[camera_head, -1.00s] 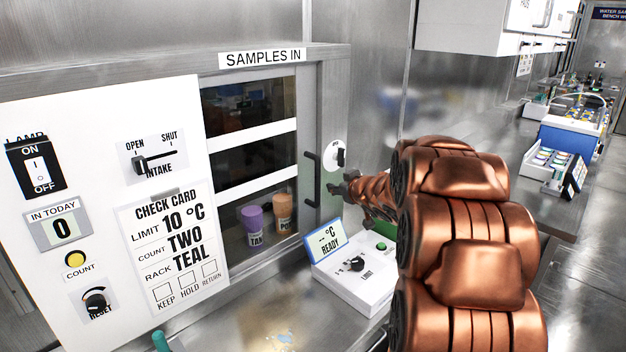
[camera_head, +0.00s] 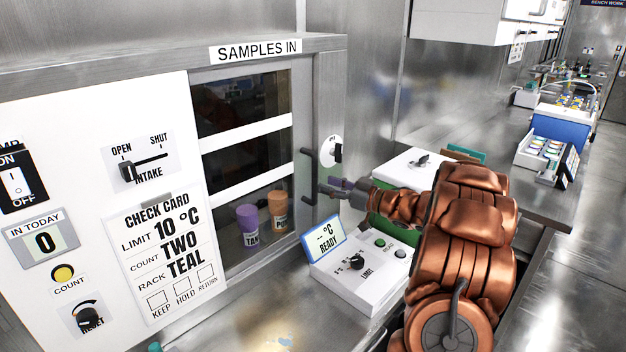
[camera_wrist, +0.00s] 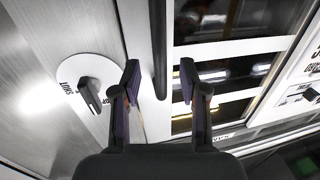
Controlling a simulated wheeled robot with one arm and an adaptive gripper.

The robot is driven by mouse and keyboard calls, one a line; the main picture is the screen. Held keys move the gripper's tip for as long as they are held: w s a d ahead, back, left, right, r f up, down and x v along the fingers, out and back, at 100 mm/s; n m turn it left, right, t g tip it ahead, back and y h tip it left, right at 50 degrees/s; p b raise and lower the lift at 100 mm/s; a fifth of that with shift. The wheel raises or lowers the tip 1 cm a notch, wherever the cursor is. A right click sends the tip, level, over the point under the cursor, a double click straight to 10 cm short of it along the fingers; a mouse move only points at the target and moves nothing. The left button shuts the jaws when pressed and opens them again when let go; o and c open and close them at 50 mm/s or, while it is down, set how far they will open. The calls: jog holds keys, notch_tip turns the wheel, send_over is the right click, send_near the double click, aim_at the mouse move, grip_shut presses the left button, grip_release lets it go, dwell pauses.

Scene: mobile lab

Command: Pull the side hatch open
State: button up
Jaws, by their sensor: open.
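The side hatch is a glazed panel with white bars (camera_head: 240,152) under the "SAMPLES IN" sign. It appears closed in its metal frame. Its black upright bar handle (camera_head: 306,165) is at its right edge. My gripper (camera_head: 324,188) is at the lower part of this handle, coming from the right. In the wrist view my gripper (camera_wrist: 159,80) is open, with one finger on each side of the handle (camera_wrist: 159,40). I cannot tell whether the fingers touch it. A round latch plate (camera_head: 331,152) with a dark knob is right of the handle; it also shows in the wrist view (camera_wrist: 88,92).
A white control box (camera_head: 360,270) with a "READY" display (camera_head: 323,238) stands on the bench below my gripper. The white intake panel (camera_head: 100,200) is at the left.

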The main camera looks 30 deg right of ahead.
aim_at(315, 199)
jog(key=shift+p+x, duration=0.6)
jog(key=shift+x, duration=2.2)
grip_shut()
